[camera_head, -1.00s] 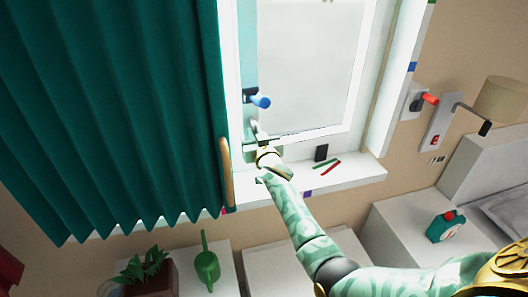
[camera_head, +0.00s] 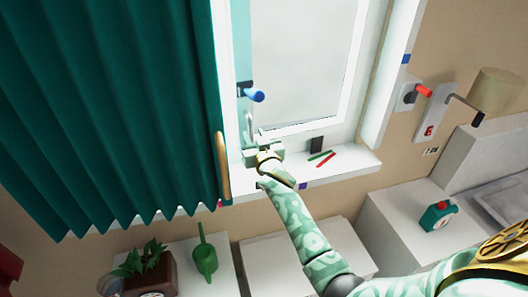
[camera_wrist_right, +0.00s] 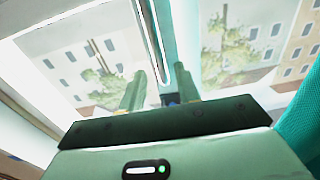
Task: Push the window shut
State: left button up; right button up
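The window (camera_head: 340,90) has a white frame around a pale pane in the head view. A narrow light-teal strip runs down its left side, by the curtain; I cannot tell how far the window stands open. A blue handle (camera_head: 253,94) sticks out at this left side. My right gripper (camera_head: 264,142) is just below the handle, at the window's lower left corner above the sill. In the right wrist view its two fingers (camera_wrist_right: 159,90) stand apart with nothing between them, pointing at the glass and a frame edge. Contact with the window cannot be made out. My left gripper is out of view.
A green curtain (camera_head: 110,110) hangs close on the left. The white sill (camera_head: 340,168) holds red and green sticks (camera_head: 322,158) and a dark block (camera_head: 316,145).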

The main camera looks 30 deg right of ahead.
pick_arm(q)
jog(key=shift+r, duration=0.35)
pick_arm(e)
jog(key=v, duration=1.1)
jog(key=shift+s, duration=0.15)
